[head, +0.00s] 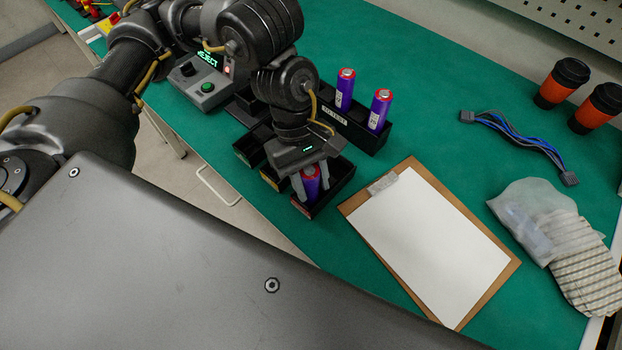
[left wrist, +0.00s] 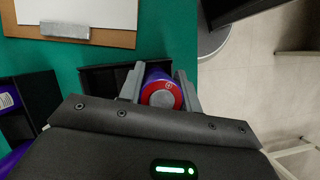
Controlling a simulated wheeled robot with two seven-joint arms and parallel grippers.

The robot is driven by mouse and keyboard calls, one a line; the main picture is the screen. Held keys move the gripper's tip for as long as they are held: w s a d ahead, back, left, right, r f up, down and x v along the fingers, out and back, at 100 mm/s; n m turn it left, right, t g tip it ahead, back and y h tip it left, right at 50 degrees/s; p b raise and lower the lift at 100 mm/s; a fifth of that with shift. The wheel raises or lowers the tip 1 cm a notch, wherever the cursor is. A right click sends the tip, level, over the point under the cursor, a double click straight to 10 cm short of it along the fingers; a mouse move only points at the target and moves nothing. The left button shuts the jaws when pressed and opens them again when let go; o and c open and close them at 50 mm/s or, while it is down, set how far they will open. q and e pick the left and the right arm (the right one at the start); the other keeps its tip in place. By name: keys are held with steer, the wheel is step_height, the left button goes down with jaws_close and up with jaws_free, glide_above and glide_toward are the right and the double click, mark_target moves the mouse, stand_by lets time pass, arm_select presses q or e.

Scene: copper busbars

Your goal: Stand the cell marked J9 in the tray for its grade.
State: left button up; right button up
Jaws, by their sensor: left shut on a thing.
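A purple cell with a red top (head: 311,182) is upright between the fingers of my left gripper (head: 311,184). The cell also shows in the left wrist view (left wrist: 161,92). It is within or just above the nearest small black tray (head: 337,190); I cannot tell whether it touches the floor. No J9 mark is readable on it. More small black trays (head: 250,150) run behind, partly hidden by my arm. Two similar cells, one left (head: 345,90) and one right (head: 380,110), stand in a black rack (head: 368,139). My right gripper is not in view.
A grey tester (head: 190,82) shows REJECT, with a green button and a lit red lamp. A clipboard (head: 430,245) lies right of the tray. Green bench between is clear.

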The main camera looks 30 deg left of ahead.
mark_target(313, 172)
arm_select(q)
steer(key=shift+f, duration=0.15)
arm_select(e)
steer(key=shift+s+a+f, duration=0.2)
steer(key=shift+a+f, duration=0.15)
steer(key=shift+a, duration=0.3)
arm_select(q)
steer(key=o, duration=1.3)
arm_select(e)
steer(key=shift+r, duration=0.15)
arm_select(q)
steer(key=shift+d+r+p, duration=0.1)
steer(key=shift+r+p, duration=1.65)
steer(key=shift+r, duration=1.4)
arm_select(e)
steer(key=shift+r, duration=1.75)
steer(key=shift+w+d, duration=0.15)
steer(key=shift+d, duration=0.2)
